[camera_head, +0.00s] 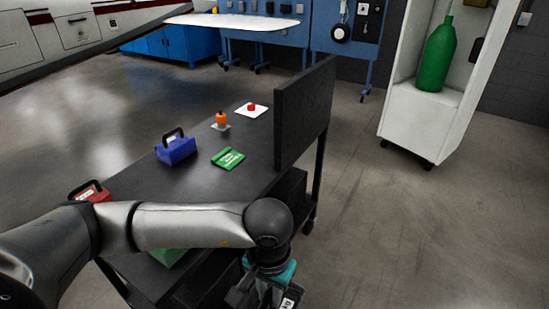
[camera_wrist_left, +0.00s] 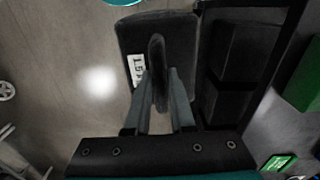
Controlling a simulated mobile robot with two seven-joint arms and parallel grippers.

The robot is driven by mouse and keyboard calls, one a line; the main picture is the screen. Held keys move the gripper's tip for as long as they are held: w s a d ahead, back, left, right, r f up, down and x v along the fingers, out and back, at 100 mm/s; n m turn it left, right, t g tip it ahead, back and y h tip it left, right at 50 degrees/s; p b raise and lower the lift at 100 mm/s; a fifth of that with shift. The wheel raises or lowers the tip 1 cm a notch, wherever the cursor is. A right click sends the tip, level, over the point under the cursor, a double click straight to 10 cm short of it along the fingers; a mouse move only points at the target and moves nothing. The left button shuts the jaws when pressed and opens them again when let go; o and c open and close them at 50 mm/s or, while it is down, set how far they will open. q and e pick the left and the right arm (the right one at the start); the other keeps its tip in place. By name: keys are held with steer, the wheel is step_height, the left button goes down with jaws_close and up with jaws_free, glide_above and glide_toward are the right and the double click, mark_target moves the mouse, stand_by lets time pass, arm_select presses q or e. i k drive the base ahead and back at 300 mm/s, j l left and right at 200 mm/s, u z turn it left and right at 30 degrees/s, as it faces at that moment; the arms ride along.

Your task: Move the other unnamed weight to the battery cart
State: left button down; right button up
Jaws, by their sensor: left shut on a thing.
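My left gripper (camera_wrist_left: 160,85) is shut on the upright handle of a dark grey weight (camera_wrist_left: 185,35) with a white label, in the left wrist view. In the head view the left gripper (camera_head: 268,288) is at the bottom edge, beside the near right side of a black cart (camera_head: 215,190). The weight there is mostly cut off or hidden. In the left wrist view, dark blocks (camera_wrist_left: 245,50) sit in a black frame just right of the weight. I cannot tell whether the weight touches that frame. My right gripper is not in view.
The cart top holds a blue handled block (camera_head: 176,150), a red handled block (camera_head: 90,192), an orange knob (camera_head: 221,119), a red button (camera_head: 252,106) and a green tag (camera_head: 228,158). A dark panel (camera_head: 305,112) rises at its right. Floor to the right is clear.

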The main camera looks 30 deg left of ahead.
mark_target(218, 194)
steer(key=i+l+u, duration=0.15)
steer(key=u, duration=0.35)
steer(key=i+l+u, duration=0.2)
steer(key=u, duration=0.3)
steer(key=i+l+u, duration=0.3)
steer(key=l+u, duration=0.3)
steer(key=i+l+u, duration=0.3)
steer(key=l+u, duration=0.45)
steer(key=l, duration=0.65)
steer(key=i, duration=0.05)
